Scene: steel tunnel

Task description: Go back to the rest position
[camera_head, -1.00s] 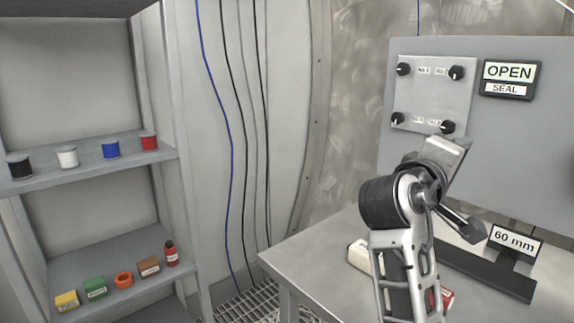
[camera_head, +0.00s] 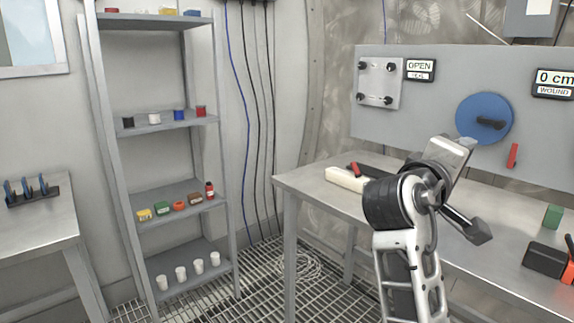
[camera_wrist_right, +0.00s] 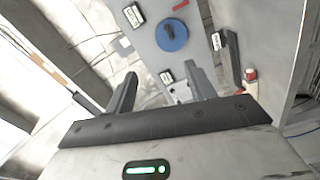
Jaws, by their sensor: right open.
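My right arm (camera_head: 405,230) rises in the lower right of the head view, bent, in front of the workbench. Beyond the fingers is the grey panel with a blue disc (camera_wrist_right: 172,35), some distance away. My left gripper is in neither view.
The steel workbench (camera_head: 310,186) bears a white block (camera_head: 346,180) and a green block (camera_head: 552,217). Its panel carries an OPEN sign (camera_head: 419,70) and the blue disc (camera_head: 484,119). A shelf rack (camera_head: 171,215) stands left. Grating (camera_head: 262,262) lies open between.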

